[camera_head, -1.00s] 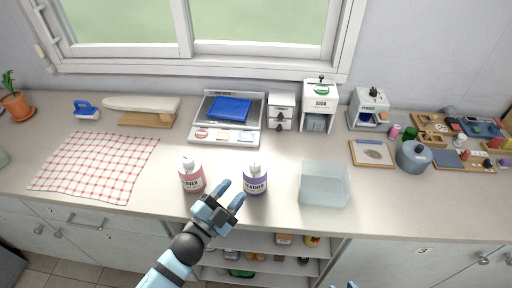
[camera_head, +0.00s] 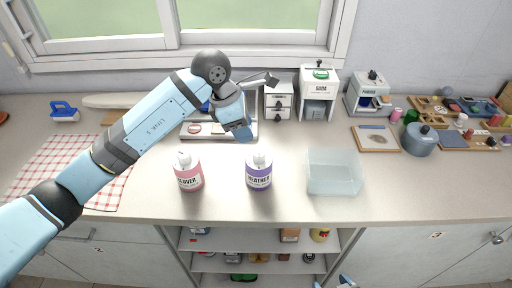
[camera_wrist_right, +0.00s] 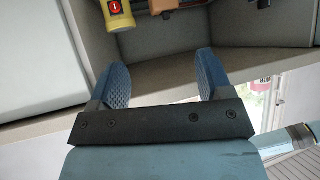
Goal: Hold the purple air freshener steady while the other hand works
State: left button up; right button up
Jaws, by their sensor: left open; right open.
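The purple air freshener (camera_head: 259,174), a white-topped bottle labelled HEATHER, stands upright on the counter. A pink bottle (camera_head: 188,174) labelled CLOVER stands to its left. My right gripper (camera_head: 346,283) shows only at the bottom edge of the head view, below the counter front. In the right wrist view its two blue fingers (camera_wrist_right: 162,76) are apart with nothing between them, facing the shelf under the counter.
A clear bin (camera_head: 335,173) stands right of the purple bottle. Behind are a flat tray device (camera_head: 190,131), white drawers (camera_head: 278,101) and a white dispenser (camera_head: 318,95). A checked cloth (camera_head: 105,192) lies left. Shelves (camera_head: 262,266) with several items are below. The counter between the bottles is clear.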

jog(key=o, duration=0.4)
jog(key=w+a+r+m+y, duration=0.1)
jog(key=a+m, duration=0.1)
jog(key=w+a+r+m+t+y, duration=0.1)
jog(key=w+a+r+m, duration=0.1)
jog(key=shift+w+r, duration=0.1)
jog(key=shift+r, duration=0.1)
jog(key=shift+o, duration=0.2)
jog(key=m+t+y, duration=0.4)
jog(key=m, duration=2)
send_near(266, 179)
jog(key=shift+s+d+r, duration=0.1)
jog(key=shift+s+d, duration=0.1)
jog(key=shift+s, duration=0.4)
jog(key=shift+s+d+r, duration=0.1)
jog(key=shift+s+d, duration=0.05)
jog(key=shift+s, duration=0.5)
jog(key=m, duration=0.1)
jog(key=w+m, duration=0.1)
jog(key=m, duration=0.3)
jog(key=shift+w+a+h, duration=0.25)
jog(key=shift+w+h, duration=0.05)
jog(key=x, duration=1.3)
jog(key=shift+w+a, duration=0.3)
